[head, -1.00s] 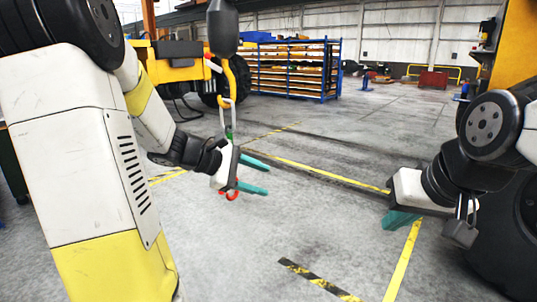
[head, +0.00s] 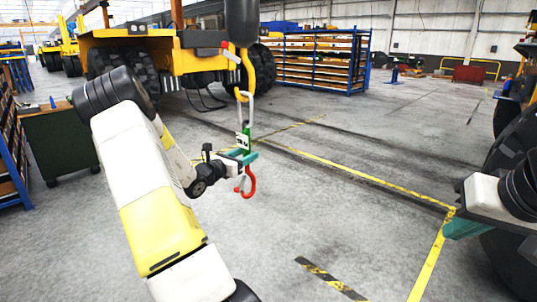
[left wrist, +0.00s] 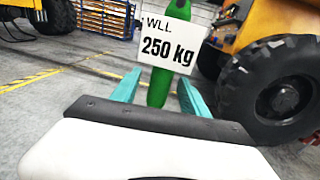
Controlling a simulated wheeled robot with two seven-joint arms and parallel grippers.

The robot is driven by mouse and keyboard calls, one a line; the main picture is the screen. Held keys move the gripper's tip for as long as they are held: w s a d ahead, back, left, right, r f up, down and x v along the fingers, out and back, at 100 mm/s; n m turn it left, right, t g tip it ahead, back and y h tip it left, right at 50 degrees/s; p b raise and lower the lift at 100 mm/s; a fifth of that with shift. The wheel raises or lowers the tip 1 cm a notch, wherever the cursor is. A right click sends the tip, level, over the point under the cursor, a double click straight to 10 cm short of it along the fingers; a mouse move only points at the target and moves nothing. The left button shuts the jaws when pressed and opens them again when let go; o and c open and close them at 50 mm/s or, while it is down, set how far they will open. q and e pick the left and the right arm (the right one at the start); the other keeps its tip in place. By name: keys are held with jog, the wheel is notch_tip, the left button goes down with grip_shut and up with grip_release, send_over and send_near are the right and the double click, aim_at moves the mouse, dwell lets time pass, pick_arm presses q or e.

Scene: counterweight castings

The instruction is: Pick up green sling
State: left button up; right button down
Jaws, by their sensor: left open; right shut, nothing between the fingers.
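The green sling (head: 247,131) hangs upright from a metal link under a yellow crane hook (head: 243,78), with a red hook (head: 250,184) at its lower end. In the left wrist view the green sling (left wrist: 160,86) carries a white tag (left wrist: 168,40) reading "WLL 250 kg". My left gripper (head: 246,157) is at the sling's lower part. In the left wrist view its teal fingers (left wrist: 159,80) are open, one on each side of the sling, with gaps showing. My right gripper (head: 462,229) is shut and empty at the right, far from the sling.
A yellow vehicle (head: 130,56) with large tyres and a blue rack (head: 314,60) stand behind. A green cabinet (head: 58,145) is at the left. A large tyre (left wrist: 272,92) shows right in the left wrist view. The floor (head: 330,215) in the middle is clear.

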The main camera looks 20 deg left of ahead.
pick_arm(q)
jog(key=x, duration=0.4)
grip_shut()
jog(key=shift+r, duration=0.1)
dwell(1.2)
jog(key=shift+r, duration=0.1)
